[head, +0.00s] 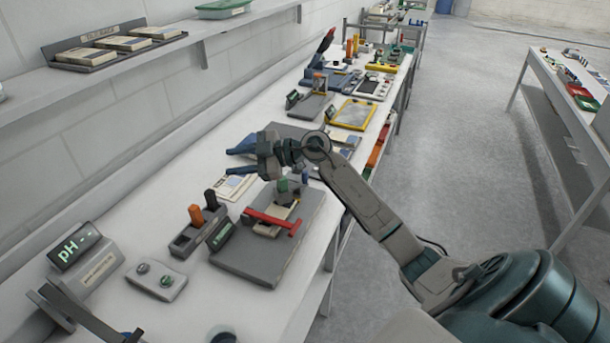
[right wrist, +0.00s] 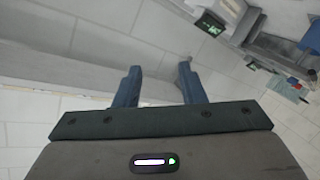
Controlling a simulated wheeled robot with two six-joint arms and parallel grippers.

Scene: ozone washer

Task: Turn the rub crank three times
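A rub tester stands on a grey base plate (head: 250,262). It has a red bar (head: 271,222) across its front and a green block (head: 283,186) behind. A small blue upright knob (head: 305,178) rises at its back right; I cannot tell whether it is the crank handle. My right gripper (head: 232,161) is above and behind the tester, with its blue fingers pointing left towards the wall. In the right wrist view the fingers (right wrist: 160,87) are apart with nothing between them. The right wrist view does not show the tester.
Left of the tester are a block with orange and black handles (head: 199,228), a small knob box (head: 156,280) and a pH meter (head: 87,258). A wall shelf (head: 110,77) runs above the bench. A yellow-framed tray (head: 353,114) lies farther back.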

